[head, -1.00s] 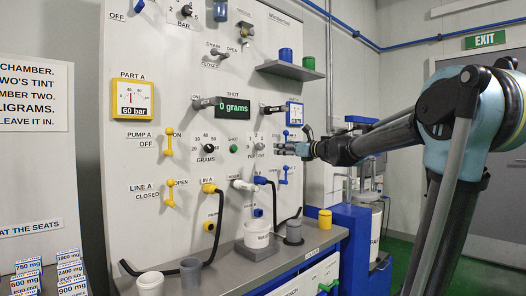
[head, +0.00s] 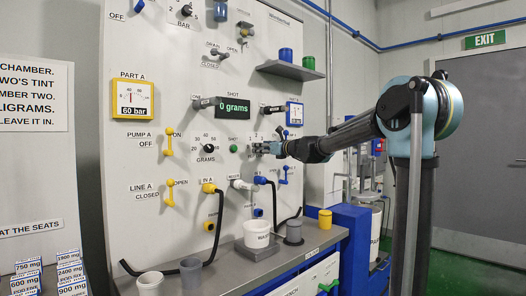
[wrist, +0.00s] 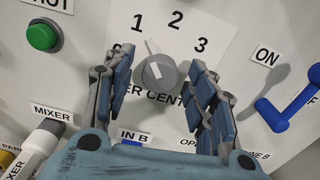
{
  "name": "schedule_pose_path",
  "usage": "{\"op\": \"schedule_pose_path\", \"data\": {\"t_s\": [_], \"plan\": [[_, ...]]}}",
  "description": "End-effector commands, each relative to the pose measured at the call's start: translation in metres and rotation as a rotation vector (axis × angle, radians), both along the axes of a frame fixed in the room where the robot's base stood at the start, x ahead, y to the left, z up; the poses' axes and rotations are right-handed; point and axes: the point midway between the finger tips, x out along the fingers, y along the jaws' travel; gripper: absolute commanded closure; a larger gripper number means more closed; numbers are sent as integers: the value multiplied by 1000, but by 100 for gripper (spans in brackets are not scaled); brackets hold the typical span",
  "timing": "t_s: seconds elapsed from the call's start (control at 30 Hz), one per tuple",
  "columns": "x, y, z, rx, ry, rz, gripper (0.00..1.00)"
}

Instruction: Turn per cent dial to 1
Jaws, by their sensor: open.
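The per cent dial (wrist: 162,74) is a grey round knob with a pale pointer bar, on a white plate marked 1, 2 and 3. In the wrist view its bar tilts up and left, roughly toward the 1. Another number at the left is mostly covered by a finger. My gripper (wrist: 158,66) is open, with one blue finger on each side of the knob and gaps showing between.
A green button (wrist: 42,37) is left of the dial, and a blue lever (wrist: 288,108) marked ON is at the right. The grams dial (head: 209,148) is further left on the panel. A white mixer spout (head: 243,185) is below. The shot display (head: 233,104) reads 0 grams.

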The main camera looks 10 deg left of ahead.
Motion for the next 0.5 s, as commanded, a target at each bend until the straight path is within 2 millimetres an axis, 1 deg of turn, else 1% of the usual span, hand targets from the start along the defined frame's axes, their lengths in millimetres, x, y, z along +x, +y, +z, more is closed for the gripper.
{"op": "schedule_pose_path", "data": {"t_s": [0.3, 0.33, 0.37, 0.4, 0.47, 0.5], "plan": [[2, 2, 0, 0, 0, 0, 49], [2, 2, 0, 0, 0, 0, 51], [2, 2, 0, 0, 0, 0, 58], [2, 2, 0, 0, 0, 0, 67], [2, 2, 0, 0, 0, 0, 81], [2, 2, 0, 0, 0, -1, 90]]}}
